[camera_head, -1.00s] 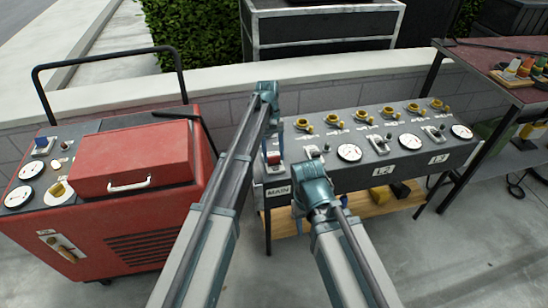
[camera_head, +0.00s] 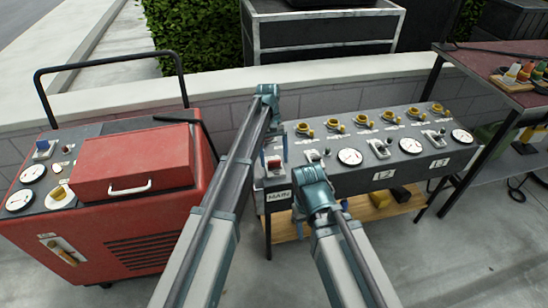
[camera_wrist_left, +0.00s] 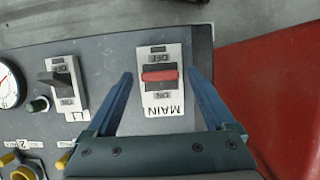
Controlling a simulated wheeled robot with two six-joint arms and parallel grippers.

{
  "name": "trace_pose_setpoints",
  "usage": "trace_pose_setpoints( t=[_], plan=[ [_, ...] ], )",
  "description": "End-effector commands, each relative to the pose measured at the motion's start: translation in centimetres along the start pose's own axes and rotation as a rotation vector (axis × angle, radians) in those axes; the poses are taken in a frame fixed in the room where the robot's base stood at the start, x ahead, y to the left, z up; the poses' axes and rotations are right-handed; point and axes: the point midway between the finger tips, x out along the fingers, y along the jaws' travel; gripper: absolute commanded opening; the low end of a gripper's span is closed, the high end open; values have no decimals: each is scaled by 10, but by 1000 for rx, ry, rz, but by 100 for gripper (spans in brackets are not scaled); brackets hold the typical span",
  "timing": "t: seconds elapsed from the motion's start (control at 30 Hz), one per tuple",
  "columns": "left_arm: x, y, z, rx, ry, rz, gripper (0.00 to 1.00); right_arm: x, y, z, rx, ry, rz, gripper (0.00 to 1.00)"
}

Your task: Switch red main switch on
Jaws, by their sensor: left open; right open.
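The red main switch (camera_head: 274,163) sits on the left end of the grey control panel (camera_head: 372,177), above the MAIN label. In the left wrist view, the red lever (camera_wrist_left: 160,75) crosses a white plate between the upside-down words OFF and ON. I cannot tell its exact setting. My left gripper (camera_wrist_left: 160,82) is open, with one blue finger on each side of the plate and no visible contact with the lever. In the head view, the left gripper (camera_head: 274,150) hangs over the switch. My right gripper (camera_head: 321,210) is open and empty by the panel's front edge.
A red machine (camera_head: 137,163) with gauges stands left of the panel. The panel also carries yellow knobs (camera_head: 333,123), dials (camera_head: 349,156) and black switches (camera_head: 379,149). A shelf table (camera_head: 508,90) stands at the right, and a low wall (camera_head: 320,78) runs behind.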

Motion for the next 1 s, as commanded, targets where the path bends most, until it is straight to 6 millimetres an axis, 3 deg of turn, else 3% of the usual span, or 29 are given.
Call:
trace_pose_setpoints(
  t=[0.8,1.0],
  plan=[
    [-120,0,1,0,-1,0,88,-112,11,7,1,0,0,51],
    [-134,0,0,0,-1,0,88,-124,12,7,1,0,0,51]
  ],
)
